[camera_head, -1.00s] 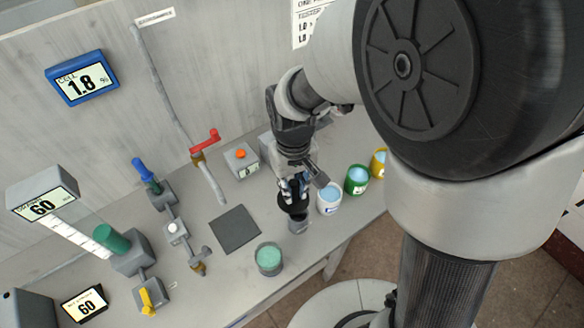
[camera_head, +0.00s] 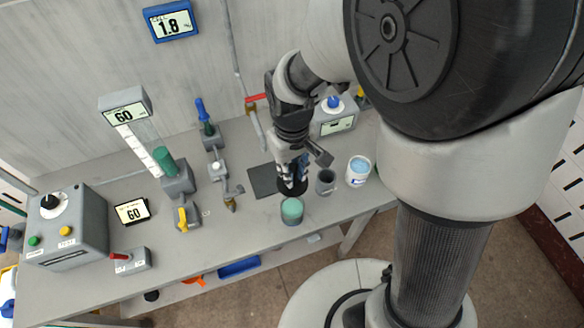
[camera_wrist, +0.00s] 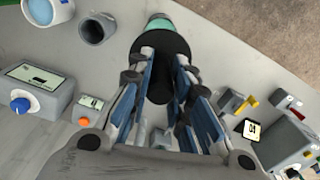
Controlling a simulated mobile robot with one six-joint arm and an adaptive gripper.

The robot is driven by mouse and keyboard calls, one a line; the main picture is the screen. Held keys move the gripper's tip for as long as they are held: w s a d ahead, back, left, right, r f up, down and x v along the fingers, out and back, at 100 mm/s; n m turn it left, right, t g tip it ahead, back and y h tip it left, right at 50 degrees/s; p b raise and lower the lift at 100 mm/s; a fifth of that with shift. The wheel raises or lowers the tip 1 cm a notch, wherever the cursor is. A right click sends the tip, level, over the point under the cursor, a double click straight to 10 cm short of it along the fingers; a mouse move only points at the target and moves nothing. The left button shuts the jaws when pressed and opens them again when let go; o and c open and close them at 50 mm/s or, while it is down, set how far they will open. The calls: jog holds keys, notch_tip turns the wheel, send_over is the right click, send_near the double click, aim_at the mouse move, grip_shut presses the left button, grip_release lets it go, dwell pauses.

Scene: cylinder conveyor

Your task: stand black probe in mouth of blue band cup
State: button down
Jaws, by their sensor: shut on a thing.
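My gripper (camera_head: 291,172) is shut on the black probe (camera_head: 285,190), whose wide black disc (camera_wrist: 152,42) shows between and beyond my blue-padded fingers in the wrist view. The probe is beside or just over a glass of green liquid (camera_head: 292,213); its lower end is hidden. The blue band cup (camera_head: 357,176), white with light blue liquid, stands to the right of my gripper. It also shows at the wrist view's top left (camera_wrist: 38,12). An open grey holder (camera_head: 325,184) stands between the gripper and this cup.
A dark square mat (camera_head: 262,181) lies left of my gripper. A grey box with a blue knob (camera_head: 337,122) stands behind the cups. Valves and a flow column (camera_head: 168,162) are to the left. The table's front edge is close to the green glass.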

jog(key=shift+f+b, duration=1.6)
jog(key=shift+f, duration=0.65)
jog(key=shift+f, duration=0.1)
jog(key=shift+f+b, duration=2.25)
jog(key=shift+f, duration=0.65)
jog(key=shift+f, duration=0.15)
jog(key=shift+f+b, duration=0.6)
jog(key=shift+f, duration=0.15)
jog(key=shift+f, duration=0.15)
jog(key=c, duration=1.4)
grip_release()
